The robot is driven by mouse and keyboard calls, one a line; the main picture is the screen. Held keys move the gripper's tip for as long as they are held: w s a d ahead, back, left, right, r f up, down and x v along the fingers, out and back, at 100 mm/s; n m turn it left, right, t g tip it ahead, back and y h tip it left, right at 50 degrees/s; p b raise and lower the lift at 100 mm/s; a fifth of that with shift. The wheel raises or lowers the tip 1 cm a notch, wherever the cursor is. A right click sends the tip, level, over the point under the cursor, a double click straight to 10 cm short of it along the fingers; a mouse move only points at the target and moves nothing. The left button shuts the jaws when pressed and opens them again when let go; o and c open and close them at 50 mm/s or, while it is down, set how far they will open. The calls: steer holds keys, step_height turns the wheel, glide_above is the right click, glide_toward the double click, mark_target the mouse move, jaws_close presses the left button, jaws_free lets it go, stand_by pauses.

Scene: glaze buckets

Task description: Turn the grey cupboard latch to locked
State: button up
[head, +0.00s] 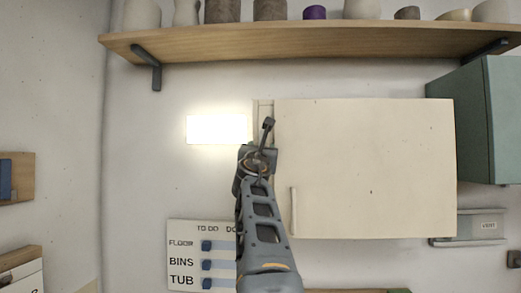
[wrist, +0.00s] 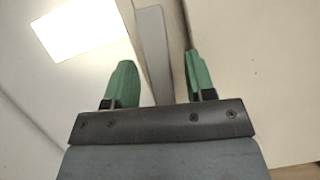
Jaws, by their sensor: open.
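The cream cupboard (head: 365,165) hangs on the wall in the head view. A dark grey lever (head: 268,126), which looks like the latch, stands nearly upright at its left edge, leaning slightly right at the top. My gripper (head: 258,152) is just below the lever and covers its lower end. In the wrist view my gripper (wrist: 158,80) has its green fingers apart. A flat grey strip (wrist: 153,45) shows between and beyond them; I cannot tell if it is the latch or the cupboard's edge. Neither finger clearly touches it.
A wooden shelf (head: 300,42) with several pots runs above the cupboard. A bright panel (head: 217,129) is on the wall to the left. A green cabinet (head: 490,120) stands at the right. A chore board (head: 190,254) hangs at lower left. The cupboard's door handle (head: 294,212) is below right.

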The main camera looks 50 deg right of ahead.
steer(key=shift+c, duration=0.4)
steer(key=c, duration=0.8)
steer(key=shift+c, duration=0.2)
steer(key=shift+m, duration=0.3)
steer(key=shift+w+a+r+m+g+y+p, duration=0.2)
steer(key=shift+m+g, duration=1.1)
steer(key=shift+m, duration=1.9)
steer(key=shift+w+d+f+m+g+y+p, duration=0.25)
steer(key=shift+m+g, duration=1.05)
steer(key=shift+m, duration=1.9)
steer(key=shift+s+a+r+m+g+y+p, duration=0.1)
steer(key=shift+a+r+m+g+p, duration=0.2)
steer(key=shift+m+g, duration=1.95)
steer(key=shift+m+t, duration=0.95)
steer(key=shift+m, duration=0.3)
